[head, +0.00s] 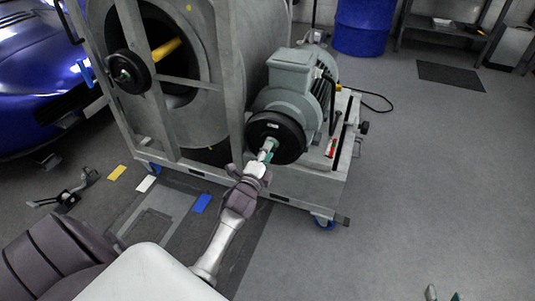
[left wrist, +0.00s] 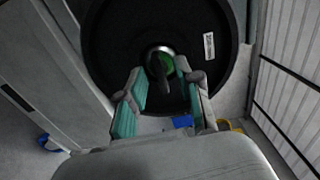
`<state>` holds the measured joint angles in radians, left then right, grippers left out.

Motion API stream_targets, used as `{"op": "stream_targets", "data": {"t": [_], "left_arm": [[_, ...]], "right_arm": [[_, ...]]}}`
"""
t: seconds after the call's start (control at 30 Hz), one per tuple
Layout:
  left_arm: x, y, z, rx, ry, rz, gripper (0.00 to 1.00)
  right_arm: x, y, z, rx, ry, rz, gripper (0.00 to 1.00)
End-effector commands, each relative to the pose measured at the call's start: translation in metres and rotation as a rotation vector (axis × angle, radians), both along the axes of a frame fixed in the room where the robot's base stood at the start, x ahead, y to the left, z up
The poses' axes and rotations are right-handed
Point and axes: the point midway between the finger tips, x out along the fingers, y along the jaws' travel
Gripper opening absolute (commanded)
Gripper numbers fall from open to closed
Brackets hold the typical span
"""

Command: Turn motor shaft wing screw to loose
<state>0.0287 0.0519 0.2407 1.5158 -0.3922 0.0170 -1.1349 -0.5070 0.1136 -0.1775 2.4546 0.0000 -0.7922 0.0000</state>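The grey motor (head: 290,85) sits on the frame's deck, and its round black front disc (head: 285,138) faces me. The disc also fills the upper left wrist view (left wrist: 115,45). At its centre is the motor shaft wing screw (left wrist: 163,72), a dark wing in front of a round hub with green on it. My left gripper (head: 268,152) is at the disc's centre and hides the screw in the head view. In the left wrist view its fingers (left wrist: 160,88) are spread either side of the wing; contact is unclear. My right gripper (head: 443,296) shows only two separated fingertips at the bottom edge.
A large grey drum (head: 205,75) in a metal frame stands left of the motor, with another black disc and knob (head: 125,73) on it. A blue car (head: 40,75) is at far left. A blue barrel (head: 363,25) stands behind. The floor at right is clear.

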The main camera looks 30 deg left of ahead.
Motion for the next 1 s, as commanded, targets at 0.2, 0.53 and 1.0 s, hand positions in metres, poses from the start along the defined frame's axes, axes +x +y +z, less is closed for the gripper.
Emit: {"op": "stream_targets", "data": {"t": [0.2,0.53,1.0], "left_arm": [[0.0076,0.0021,0.0001,0.001,0.000,0.000,0.34],[0.0074,0.0021,0.0002,0.000,0.001,0.000,0.13],[0.0080,0.0023,0.0016,-0.015,-0.005,0.001,0.00]], "right_arm": [[0.0048,0.0023,0.0077,0.012,-0.049,0.003,0.40],[0.0048,0.0023,0.0076,0.011,-0.048,0.003,0.40],[0.0036,0.0022,0.0061,0.008,-0.032,0.003,0.40]]}}
